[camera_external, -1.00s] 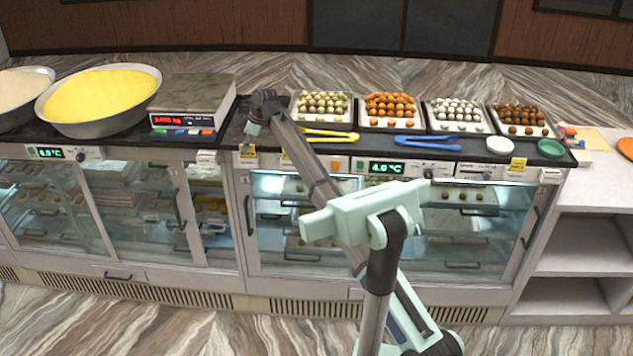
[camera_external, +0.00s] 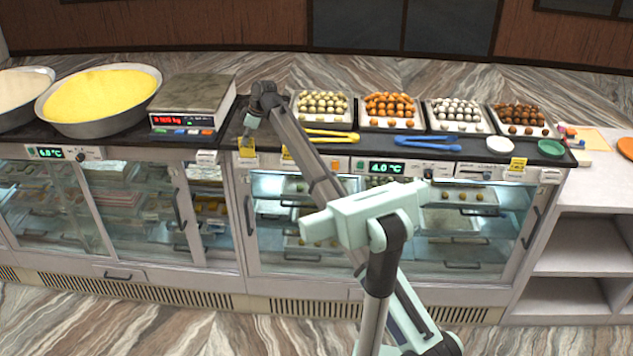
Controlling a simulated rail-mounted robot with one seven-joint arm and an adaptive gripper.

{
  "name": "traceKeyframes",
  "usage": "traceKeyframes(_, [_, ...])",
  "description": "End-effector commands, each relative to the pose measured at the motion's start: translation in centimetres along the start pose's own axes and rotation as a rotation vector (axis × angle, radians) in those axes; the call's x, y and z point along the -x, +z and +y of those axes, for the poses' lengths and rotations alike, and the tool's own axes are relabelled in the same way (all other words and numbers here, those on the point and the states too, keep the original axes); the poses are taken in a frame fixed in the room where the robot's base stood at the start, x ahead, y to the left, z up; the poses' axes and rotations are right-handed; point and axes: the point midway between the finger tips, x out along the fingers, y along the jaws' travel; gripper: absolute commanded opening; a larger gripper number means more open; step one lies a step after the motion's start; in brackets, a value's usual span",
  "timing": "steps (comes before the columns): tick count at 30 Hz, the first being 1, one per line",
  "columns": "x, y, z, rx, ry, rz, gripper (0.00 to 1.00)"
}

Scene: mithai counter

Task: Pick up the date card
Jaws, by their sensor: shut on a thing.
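My gripper (camera_external: 248,137) is at the front edge of the dark counter, left of the sweet trays, pointing down. It is shut on a small yellow card (camera_external: 247,149), which I take to be the date card; its print is too small to read. The card appears upright below the fingers, close to the counter's front edge. I cannot tell whether it still touches the counter.
A scale (camera_external: 190,105) stands left of my gripper, beside a bowl of yellow sweet (camera_external: 100,95). Yellow tongs (camera_external: 325,136), blue tongs (camera_external: 427,142) and several sweet trays lie to the right. Another yellow card (camera_external: 517,164) stands at the right front edge. Glass cases are below.

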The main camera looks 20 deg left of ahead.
Motion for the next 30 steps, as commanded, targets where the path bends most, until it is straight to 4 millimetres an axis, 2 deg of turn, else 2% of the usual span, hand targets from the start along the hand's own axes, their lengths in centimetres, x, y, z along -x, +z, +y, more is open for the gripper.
traceKeyframes(8, [5.3,-2.4,0.2,0.0,0.002,0.002,0.0])
traceKeyframes(11, [7.9,-3.5,0.3,0.001,0.003,0.003,0.0])
traceKeyframes(12, [9.4,-4.0,0.1,0.0,0.0,0.001,0.0])
traceKeyframes(15, [11.6,-4.8,0.0,0.0,0.0,0.0,0.0])
traceKeyframes(24, [14.8,-6.1,0.0,-0.001,0.0,0.0,0.0])
traceKeyframes(30, [15.6,-6.5,0.0,-0.001,0.0,0.0,0.0])
